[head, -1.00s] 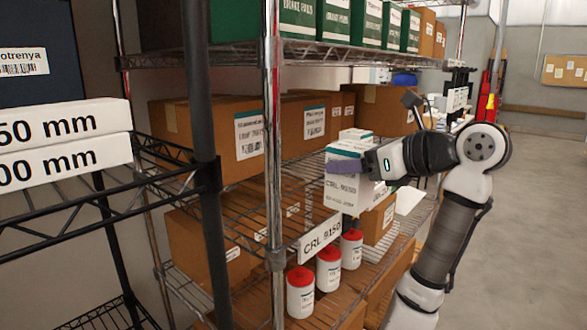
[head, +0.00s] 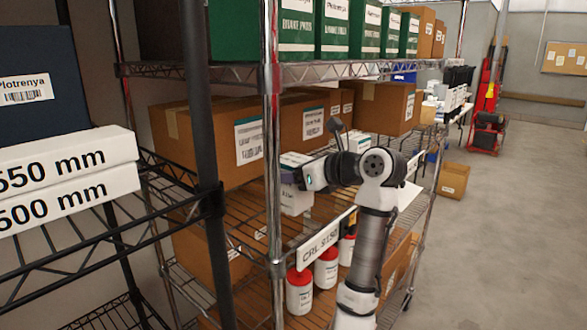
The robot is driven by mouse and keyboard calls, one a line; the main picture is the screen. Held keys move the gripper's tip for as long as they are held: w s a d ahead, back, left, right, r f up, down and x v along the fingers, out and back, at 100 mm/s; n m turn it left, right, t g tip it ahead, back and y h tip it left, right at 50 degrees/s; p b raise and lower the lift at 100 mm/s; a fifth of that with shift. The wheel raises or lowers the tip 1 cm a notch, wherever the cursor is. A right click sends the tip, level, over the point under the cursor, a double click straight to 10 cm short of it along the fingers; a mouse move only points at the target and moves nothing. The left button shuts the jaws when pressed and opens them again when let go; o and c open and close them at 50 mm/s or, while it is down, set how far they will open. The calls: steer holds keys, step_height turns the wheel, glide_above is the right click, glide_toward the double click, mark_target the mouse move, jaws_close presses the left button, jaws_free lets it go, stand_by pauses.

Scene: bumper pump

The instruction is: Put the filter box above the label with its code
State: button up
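The filter box (head: 295,201) is white with a teal-edged top. It is upright over the middle wire shelf, just behind the shelf's front edge. The white label (head: 322,242) reading "CRL 9150" is on that edge, below and slightly right of the box in the picture. My gripper (head: 293,177) is at the box's upper part, with a purple-grey finger across its near face. It appears shut on the box; the far finger is hidden. I cannot tell whether the box's bottom touches the shelf.
Brown cartons (head: 235,135) stand behind the box, and green boxes (head: 290,25) fill the shelf above. Red-lidded white bottles (head: 299,290) stand below. A chrome post (head: 271,130) rises close to the box's left.

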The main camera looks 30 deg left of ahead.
steer(key=shift+f, duration=0.1)
steer(key=shift+f, duration=0.15)
steer(key=o, duration=1.4)
steer(key=b+v, duration=0.4)
steer(key=v, duration=0.8)
steer(key=shift+d, duration=0.1)
